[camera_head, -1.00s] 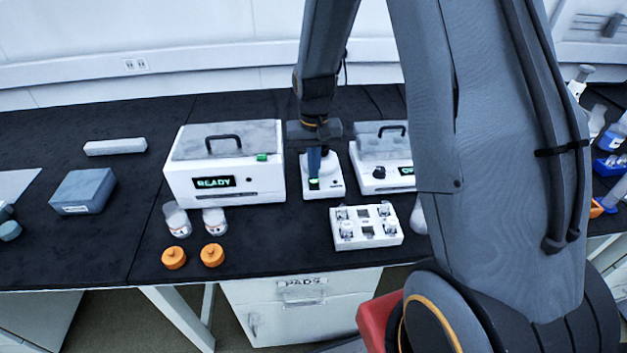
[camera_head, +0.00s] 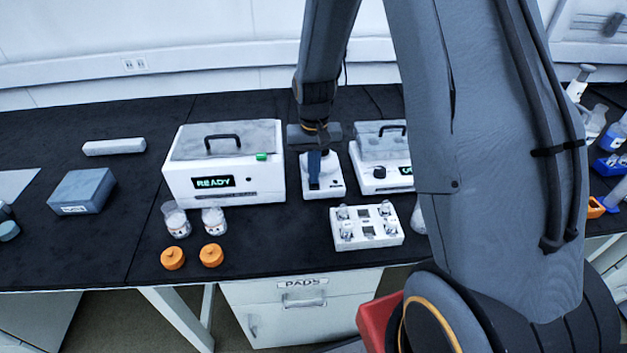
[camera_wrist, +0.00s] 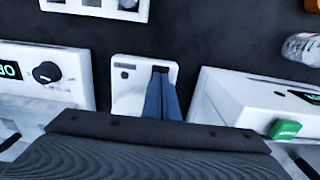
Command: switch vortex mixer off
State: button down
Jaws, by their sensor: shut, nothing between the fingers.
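The vortex mixer (camera_head: 334,188) is a small white unit on the dark bench, between two larger white instruments. It also shows in the wrist view (camera_wrist: 128,88). My gripper (camera_head: 314,183) is shut and empty, pointing down over the mixer's front left part in the head view. Its blue fingers (camera_wrist: 160,82) are together in the wrist view, with their tips at a dark patch near the mixer's front edge. No green light shows on the mixer. The fingers hide part of its top, and I cannot tell whether they touch it.
A white instrument reading READY (camera_head: 262,185) stands close on the left, and another with a black knob (camera_head: 380,172) on the right. A white vial rack (camera_head: 366,243) sits in front right.

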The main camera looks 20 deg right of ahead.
jog(key=shift+f, duration=0.2)
notch_tip(320, 180, up, 7)
jog(key=p, duration=0.5)
dwell(0.6)
jog(key=s+r+n+b, duration=0.1)
jog(key=s+r, duration=0.3)
jog(key=s, duration=0.5)
jog(key=s+r+n+t+b, duration=0.1)
jog(key=s+r, duration=0.3)
jog(key=s, duration=0.5)
jog(key=shift+s+a+r, duration=0.1)
